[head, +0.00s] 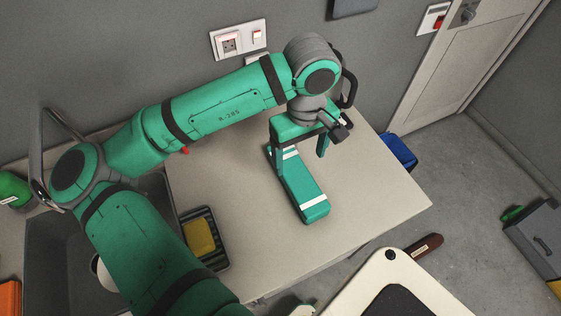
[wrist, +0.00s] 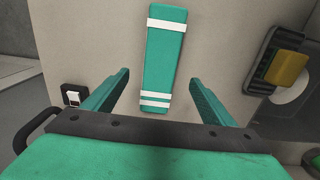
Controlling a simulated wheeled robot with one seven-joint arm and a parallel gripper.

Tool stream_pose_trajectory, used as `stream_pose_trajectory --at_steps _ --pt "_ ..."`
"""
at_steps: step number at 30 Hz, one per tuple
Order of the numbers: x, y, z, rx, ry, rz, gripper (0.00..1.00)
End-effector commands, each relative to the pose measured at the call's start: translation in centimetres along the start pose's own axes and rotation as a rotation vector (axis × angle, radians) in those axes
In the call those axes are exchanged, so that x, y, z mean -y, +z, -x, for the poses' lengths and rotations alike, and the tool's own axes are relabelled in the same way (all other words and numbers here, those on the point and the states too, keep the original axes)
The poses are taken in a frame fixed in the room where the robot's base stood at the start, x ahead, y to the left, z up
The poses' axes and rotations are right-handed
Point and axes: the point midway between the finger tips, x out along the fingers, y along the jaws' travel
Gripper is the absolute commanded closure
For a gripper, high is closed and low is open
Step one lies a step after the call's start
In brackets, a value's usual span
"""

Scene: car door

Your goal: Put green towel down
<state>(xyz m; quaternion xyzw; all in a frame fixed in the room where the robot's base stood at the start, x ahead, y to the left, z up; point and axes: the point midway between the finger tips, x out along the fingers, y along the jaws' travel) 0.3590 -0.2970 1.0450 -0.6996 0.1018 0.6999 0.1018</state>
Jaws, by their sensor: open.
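The green towel (head: 301,190) is a long folded bar with white stripes, lying flat on the light countertop (head: 368,210). In the wrist view the towel (wrist: 165,58) shows ahead of the fingers, with white bands near both ends. My gripper (head: 298,148) is over the towel's far end in the head view. In the wrist view my gripper (wrist: 158,90) has its two fingers wide apart, one to each side of the towel's line, with nothing between them touching. The far end of the towel is partly hidden by my gripper in the head view.
A dark tray (head: 208,255) with a yellow sponge (head: 199,237) stands by the sink (head: 52,245) at left. A wall socket (head: 239,39) is behind my arm. A blue object (head: 399,151) is beyond the counter's right edge. The counter right of the towel is clear.

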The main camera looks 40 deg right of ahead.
Motion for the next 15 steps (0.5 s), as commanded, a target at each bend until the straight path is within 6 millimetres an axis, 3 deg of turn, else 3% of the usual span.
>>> stream_pose_trajectory --at_steps 15 --pt "0.0 0.1 -5.4 0.001 0.000 0.000 0.22"
